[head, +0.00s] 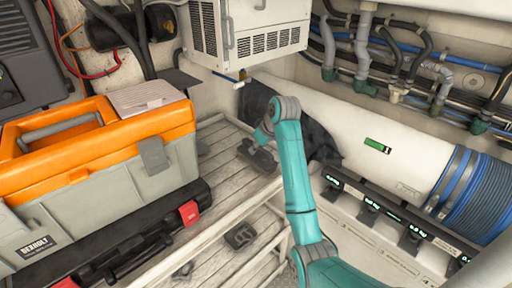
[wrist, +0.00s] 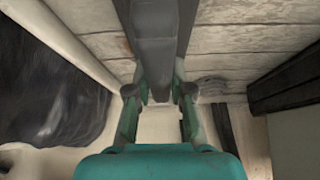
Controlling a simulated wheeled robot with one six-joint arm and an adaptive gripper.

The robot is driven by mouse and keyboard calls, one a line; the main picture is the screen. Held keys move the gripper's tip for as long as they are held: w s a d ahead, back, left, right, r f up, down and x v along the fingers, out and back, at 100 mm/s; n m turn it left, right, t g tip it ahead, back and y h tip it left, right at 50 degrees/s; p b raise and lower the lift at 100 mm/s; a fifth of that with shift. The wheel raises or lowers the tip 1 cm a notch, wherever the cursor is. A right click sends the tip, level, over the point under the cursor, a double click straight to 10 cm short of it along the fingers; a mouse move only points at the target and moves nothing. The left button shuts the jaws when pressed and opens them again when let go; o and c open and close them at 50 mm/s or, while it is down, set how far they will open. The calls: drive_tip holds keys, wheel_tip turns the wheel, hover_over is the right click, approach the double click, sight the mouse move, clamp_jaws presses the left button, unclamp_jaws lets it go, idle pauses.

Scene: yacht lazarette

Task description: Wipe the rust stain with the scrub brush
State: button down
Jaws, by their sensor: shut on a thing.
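My gripper (wrist: 159,92) is shut on a grey bar-like thing, which I take to be the scrub brush (wrist: 155,45). In the wrist view the brush runs up between the fingers, over pale slatted boards. In the head view my gripper (head: 264,148) is low over the far right end of the slatted bench, with a dark grey block at its tip. I cannot tell whether the brush touches the boards; its bristles are hidden. A faint brownish patch (wrist: 117,45) shows on the boards left of the brush and may be the rust stain, partly covered.
An orange and grey toolbox (head: 95,165) and a black case (head: 140,240) stand on the left of the slatted bench (head: 215,190). A white vented box (head: 250,35) hangs behind my gripper. A black sheet (head: 318,140) and a large white pipe (head: 370,135) lie right.

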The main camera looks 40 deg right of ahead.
sight(242, 145)
drive_tip(key=shift+w+a+r, duration=0.1)
drive_tip(key=shift+w, duration=1.95)
drive_tip(key=shift+w+a+r, duration=0.1)
drive_tip(key=shift+w, duration=1.95)
drive_tip(key=shift+w+f, duration=0.15)
drive_tip(key=shift+w, duration=0.8)
drive_tip(key=shift+w+f, duration=0.1)
drive_tip(key=shift+w, duration=0.8)
drive_tip(key=shift+d, duration=0.1)
drive_tip(key=shift+d, duration=1.1)
drive_tip(key=shift+s+d+r, duration=0.1)
drive_tip(key=shift+s, duration=3.95)
drive_tip(key=shift+s+f, duration=0.2)
drive_tip(key=shift+s, duration=1.75)
drive_tip(key=shift+r, duration=0.1)
